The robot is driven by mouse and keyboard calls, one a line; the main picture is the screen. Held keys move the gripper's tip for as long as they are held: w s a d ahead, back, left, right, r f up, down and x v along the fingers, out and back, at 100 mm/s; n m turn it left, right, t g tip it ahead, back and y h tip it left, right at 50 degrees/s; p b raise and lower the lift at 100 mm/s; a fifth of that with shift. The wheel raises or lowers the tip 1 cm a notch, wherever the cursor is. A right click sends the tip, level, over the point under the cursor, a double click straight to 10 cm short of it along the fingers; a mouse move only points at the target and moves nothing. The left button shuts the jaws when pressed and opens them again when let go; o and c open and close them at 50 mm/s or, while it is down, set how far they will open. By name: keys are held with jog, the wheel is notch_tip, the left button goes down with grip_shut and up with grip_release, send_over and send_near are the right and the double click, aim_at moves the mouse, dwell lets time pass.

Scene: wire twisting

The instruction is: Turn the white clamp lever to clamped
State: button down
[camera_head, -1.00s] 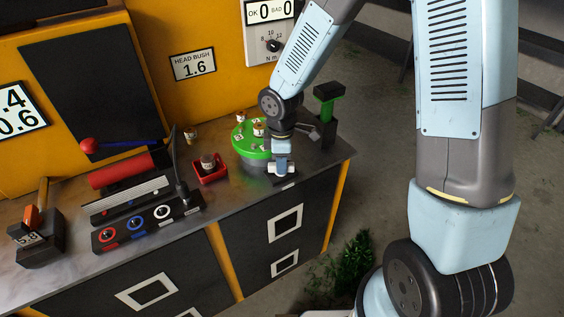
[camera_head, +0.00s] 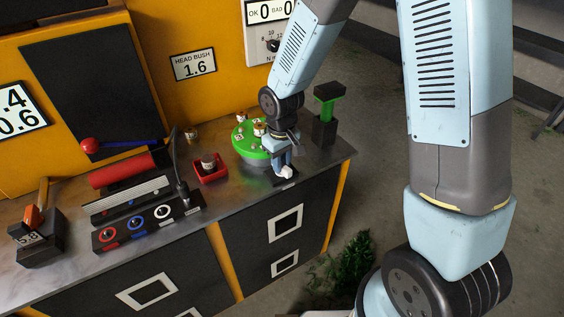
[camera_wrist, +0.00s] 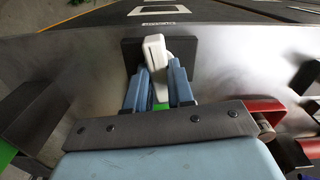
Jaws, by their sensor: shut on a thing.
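The white clamp lever (camera_wrist: 154,52) stands on a dark base plate (camera_wrist: 183,66) at the front edge of the bench, in the middle of the wrist view. In the head view the white lever (camera_head: 286,171) shows just below my gripper, in front of the green turntable (camera_head: 246,143). My gripper (camera_wrist: 157,84) points down at it, with one blue finger on each side. The fingers are shut on the lever's near part, and its far end sticks out beyond them. In the head view my gripper (camera_head: 282,163) hides part of the lever and base.
A red tray (camera_head: 209,176) holding a small part sits left of the turntable. A dark switch panel (camera_head: 148,222) lies further left. The bench's front edge is close to the lever.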

jog(key=shift+w+a+r+m, duration=0.1)
jog(key=shift+w+m, duration=0.1)
jog(key=shift+m, duration=0.6)
jog(key=c, duration=1.3)
grip_release()
jog(key=shift+s, duration=0.1)
jog(key=shift+o, duration=0.2)
notch_tip(320, 180, up, 14)
jog(key=shift+f, duration=0.2)
